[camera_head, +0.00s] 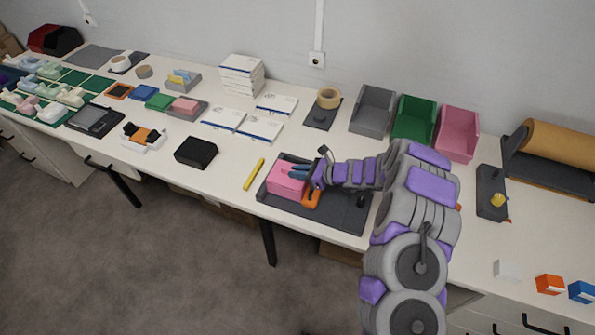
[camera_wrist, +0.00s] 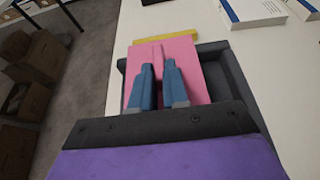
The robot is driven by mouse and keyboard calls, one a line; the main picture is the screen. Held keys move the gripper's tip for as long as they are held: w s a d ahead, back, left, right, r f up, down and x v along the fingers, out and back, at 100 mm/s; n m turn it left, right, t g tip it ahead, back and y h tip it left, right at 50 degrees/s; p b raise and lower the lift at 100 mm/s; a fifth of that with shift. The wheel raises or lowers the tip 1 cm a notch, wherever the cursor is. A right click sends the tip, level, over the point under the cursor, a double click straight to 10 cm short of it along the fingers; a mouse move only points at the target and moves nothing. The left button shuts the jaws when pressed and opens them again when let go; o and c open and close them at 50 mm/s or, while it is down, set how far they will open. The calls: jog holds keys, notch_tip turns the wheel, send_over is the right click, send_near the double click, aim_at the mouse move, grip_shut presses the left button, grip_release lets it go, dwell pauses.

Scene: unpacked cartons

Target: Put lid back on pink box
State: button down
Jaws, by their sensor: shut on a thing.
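The pink box (camera_head: 284,184) sits at the left end of a dark grey tray on the table, in the head view. My gripper (camera_head: 298,171) reaches over it from the right, with its blue fingers at its top. In the wrist view a flat pink lid (camera_wrist: 190,62) with a raised ridge fills the space ahead. My gripper (camera_wrist: 159,82) has its two fingers close together on either side of this ridge, shut on the lid. The lid is over or on the box; I cannot tell whether it is fully seated. The box walls are mostly hidden in the wrist view.
The dark tray (camera_head: 343,218) holds an orange item (camera_head: 312,198) beside the box. A yellow stick (camera_head: 254,174) lies just left of the tray, and a black box (camera_head: 195,152) is further left. Grey, green and pink bins (camera_head: 457,133) stand behind my arm.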

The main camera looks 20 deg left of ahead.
jog(key=shift+f, duration=0.3)
jog(key=c, duration=1.1)
grip_release()
jog(key=shift+o, duration=0.2)
jog(key=shift+r, duration=0.1)
jog(key=p+v, duration=0.3)
jog(key=v, duration=1.4)
jog(key=shift+d, duration=0.2)
jog(key=shift+r, duration=0.1)
